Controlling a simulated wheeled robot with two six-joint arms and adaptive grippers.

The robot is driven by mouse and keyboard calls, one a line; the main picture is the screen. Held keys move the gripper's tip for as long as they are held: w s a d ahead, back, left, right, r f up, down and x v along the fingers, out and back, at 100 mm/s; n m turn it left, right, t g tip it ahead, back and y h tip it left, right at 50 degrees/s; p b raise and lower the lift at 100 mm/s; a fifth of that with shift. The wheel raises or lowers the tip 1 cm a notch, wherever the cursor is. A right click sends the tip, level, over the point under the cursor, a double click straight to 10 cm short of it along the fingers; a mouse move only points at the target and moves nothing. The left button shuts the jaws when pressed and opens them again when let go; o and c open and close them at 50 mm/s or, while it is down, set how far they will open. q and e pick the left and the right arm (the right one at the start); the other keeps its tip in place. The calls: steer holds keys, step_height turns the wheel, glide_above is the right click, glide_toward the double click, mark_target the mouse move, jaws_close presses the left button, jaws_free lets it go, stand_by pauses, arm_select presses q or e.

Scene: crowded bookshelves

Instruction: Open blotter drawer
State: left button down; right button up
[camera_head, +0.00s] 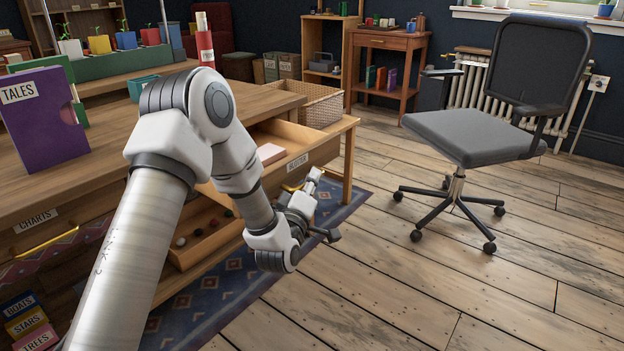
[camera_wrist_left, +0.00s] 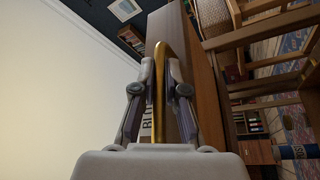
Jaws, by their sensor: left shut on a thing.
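The blotter drawer (camera_head: 283,143) stands pulled out from the wooden desk. My left gripper (camera_head: 308,184) is at the drawer front, just below the label. In the left wrist view, the fingers of the left gripper (camera_wrist_left: 160,68) are shut on the brass handle (camera_wrist_left: 158,95), which runs between them. In that view the label is partly hidden by a finger. In the head view, my arm hides part of the drawer. My right gripper is not in view.
Below it, another open drawer (camera_head: 205,240) holds several small balls. The CHARTS drawer (camera_head: 38,222) is at left. A purple TALES book (camera_head: 45,125) and a wicker basket (camera_head: 312,105) stand on the desk. A chair (camera_head: 475,137) stands at right, with clear floor between.

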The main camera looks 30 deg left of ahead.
arm_select(q)
steer(key=shift+d, duration=0.1)
steer(key=c, duration=1.2)
jaws_free()
steer(key=shift+s, duration=0.1)
steer(key=v, duration=1.1)
steer(key=shift+s, duration=0.35)
steer(key=shift+d+f, duration=0.1)
steer(key=shift+d, duration=0.05)
